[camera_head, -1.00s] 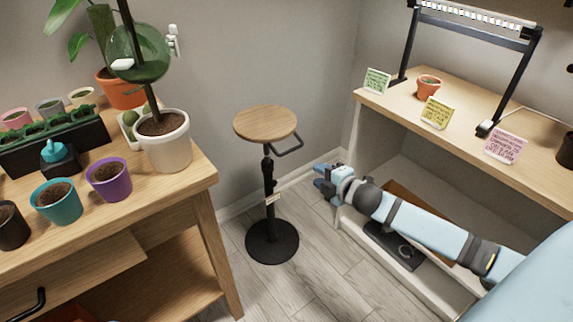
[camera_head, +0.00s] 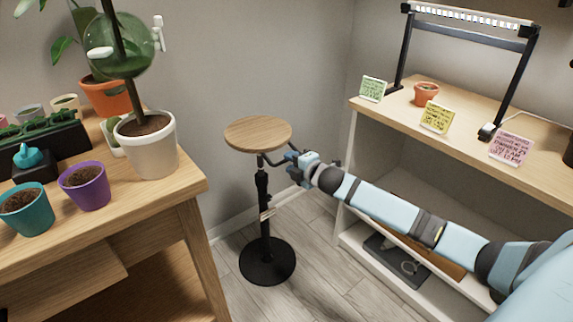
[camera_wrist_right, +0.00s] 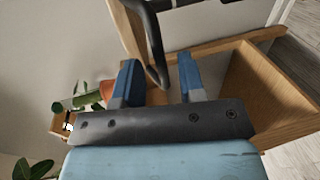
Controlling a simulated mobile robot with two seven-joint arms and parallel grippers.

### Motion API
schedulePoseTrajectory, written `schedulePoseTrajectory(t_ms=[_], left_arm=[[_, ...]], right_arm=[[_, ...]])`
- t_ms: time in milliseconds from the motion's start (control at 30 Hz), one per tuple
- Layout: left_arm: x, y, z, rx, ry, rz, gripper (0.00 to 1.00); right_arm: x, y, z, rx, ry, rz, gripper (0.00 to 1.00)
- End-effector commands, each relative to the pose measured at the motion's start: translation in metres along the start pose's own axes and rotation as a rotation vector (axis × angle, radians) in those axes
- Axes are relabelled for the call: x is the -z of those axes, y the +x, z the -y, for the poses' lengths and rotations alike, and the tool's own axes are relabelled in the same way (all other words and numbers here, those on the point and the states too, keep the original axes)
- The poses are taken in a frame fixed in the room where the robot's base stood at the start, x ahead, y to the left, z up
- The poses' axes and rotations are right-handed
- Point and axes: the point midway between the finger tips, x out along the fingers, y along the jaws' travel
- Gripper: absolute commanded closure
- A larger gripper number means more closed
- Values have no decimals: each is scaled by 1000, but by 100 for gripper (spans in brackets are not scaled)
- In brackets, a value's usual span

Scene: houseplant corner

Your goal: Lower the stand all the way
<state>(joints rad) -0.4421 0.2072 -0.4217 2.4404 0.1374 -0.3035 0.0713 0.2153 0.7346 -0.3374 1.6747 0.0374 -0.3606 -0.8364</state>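The stand has a round wooden top (camera_head: 258,133), a black post (camera_head: 263,205) and a round black base (camera_head: 267,262). It stands upright on the floor. A black loop handle (camera_wrist_right: 154,42) sticks out under the top's right side. My right gripper (camera_head: 291,166) is at this handle, just below and right of the top. In the right wrist view its two blue fingers (camera_wrist_right: 158,62) are apart, with the handle's bend between them. A clear gap shows beside the right finger. My left gripper is not in view.
A wooden table (camera_head: 190,190) with a white plant pot (camera_head: 150,155), a purple pot (camera_head: 85,190) and other pots stands left of the stand. A shelf unit (camera_head: 470,125) with note cards and a lamp frame (camera_head: 470,38) stands at right. Floor between them is clear.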

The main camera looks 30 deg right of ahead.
Motion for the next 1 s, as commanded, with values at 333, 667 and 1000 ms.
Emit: schedulePoseTrajectory(t_ms=[333,667,1000], left_arm=[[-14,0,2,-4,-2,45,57],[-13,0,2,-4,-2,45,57],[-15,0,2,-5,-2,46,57]], right_arm=[[0,28,0,0,1,1,63],[0,29,0,1,1,0,82],[0,30,6,1,1,1,100]])
